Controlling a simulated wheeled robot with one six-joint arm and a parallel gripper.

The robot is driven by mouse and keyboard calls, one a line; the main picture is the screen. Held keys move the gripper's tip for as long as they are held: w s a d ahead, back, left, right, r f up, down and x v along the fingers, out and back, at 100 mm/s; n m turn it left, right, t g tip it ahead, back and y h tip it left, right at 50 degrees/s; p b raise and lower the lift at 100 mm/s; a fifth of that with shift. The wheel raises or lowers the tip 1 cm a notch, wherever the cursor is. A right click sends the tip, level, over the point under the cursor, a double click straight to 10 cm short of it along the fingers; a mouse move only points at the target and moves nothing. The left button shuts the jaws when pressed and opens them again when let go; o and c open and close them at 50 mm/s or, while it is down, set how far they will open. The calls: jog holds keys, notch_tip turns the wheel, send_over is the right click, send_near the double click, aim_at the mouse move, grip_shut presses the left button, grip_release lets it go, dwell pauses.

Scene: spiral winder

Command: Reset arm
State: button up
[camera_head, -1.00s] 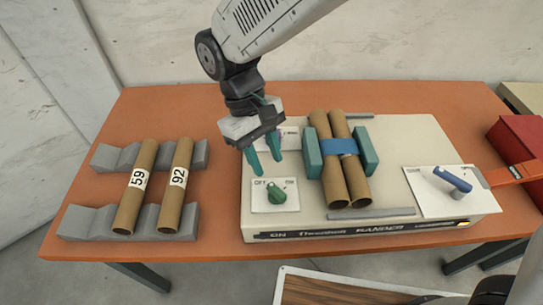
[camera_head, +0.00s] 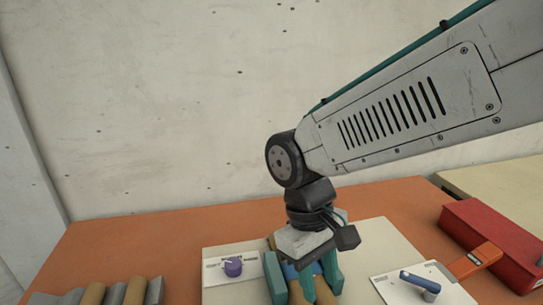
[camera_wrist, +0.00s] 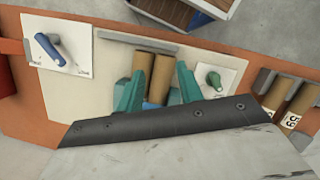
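My gripper (camera_head: 320,282) hangs over the machine (camera_head: 375,240), its teal fingers apart. It also shows in the wrist view (camera_wrist: 157,88), with nothing visibly gripped between the fingers. Two brown tubes (camera_wrist: 161,77) lie side by side in the machine under the gripper, with a blue band (camera_wrist: 152,106) across them. Teal clamp blocks flank the tubes; one clamp block (camera_head: 275,277) shows left of the gripper. A green knob (camera_wrist: 214,80) and a blue lever (camera_head: 420,282) sit on white plates.
Two tubes (camera_head: 94,293) rest in a grey rack (camera_head: 70,298) on the left of the orange table (camera_head: 140,240); one label reads 59 in the wrist view. A red box (camera_head: 495,240) stands at the right. A concrete wall (camera_head: 150,110) rises behind.

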jog(key=s+d+r+m+t+y, duration=0.1)
jog(key=s+d+r+m+t, duration=0.1)
jog(key=d, duration=0.7)
jog(key=s+d+r+m+t+y, duration=0.1)
jog(key=s+d+r+m, duration=0.3)
jog(key=d, duration=0.6)
jog(key=shift+s+r+m+t, duration=0.15)
jog(key=shift+s+m+t, duration=0.35)
jog(key=shift+m, duration=0.2)
